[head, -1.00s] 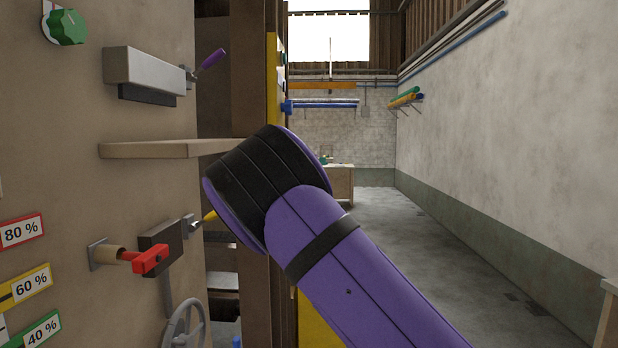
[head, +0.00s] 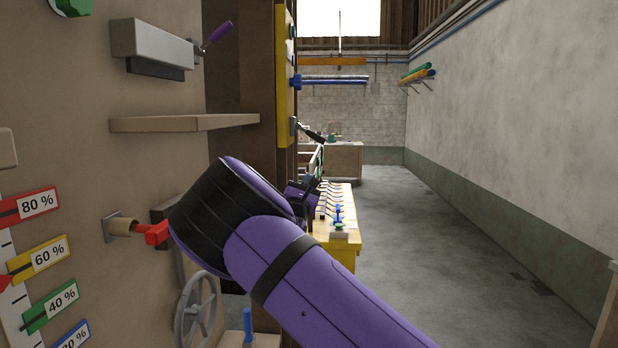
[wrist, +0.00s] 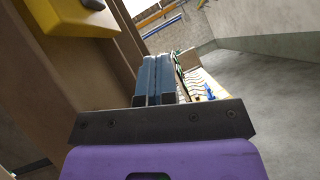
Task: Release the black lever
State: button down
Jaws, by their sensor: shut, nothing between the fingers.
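A black lever (head: 314,135) sticks out to the right and slightly down from a small grey mount beside the yellow panel in the head view. Its exact setting is too small to tell. My gripper (wrist: 158,62) shows in the wrist view with its two blue fingers side by side, shut and empty. In the head view my purple arm hides most of the gripper, below the lever. I see no contact between the fingers and the lever. In the wrist view a dark piece (wrist: 93,4) shows by a yellow part; I cannot tell whether it is the lever.
A yellow bench (head: 342,225) with a row of pale pieces and a blue knob stands beyond my arm. On the left wall are a red handle (head: 154,232), a grey handwheel (head: 196,310), a shelf (head: 185,123) and a purple-handled lever (head: 218,33). Open floor lies right.

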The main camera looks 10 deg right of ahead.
aim_at(312, 134)
jog(key=w+d+r, duration=0.4)
jog(key=w+r, duration=0.2)
jog(key=r, duration=0.1)
jog(key=shift+d+r, duration=0.35)
jog(key=shift+r, duration=0.05)
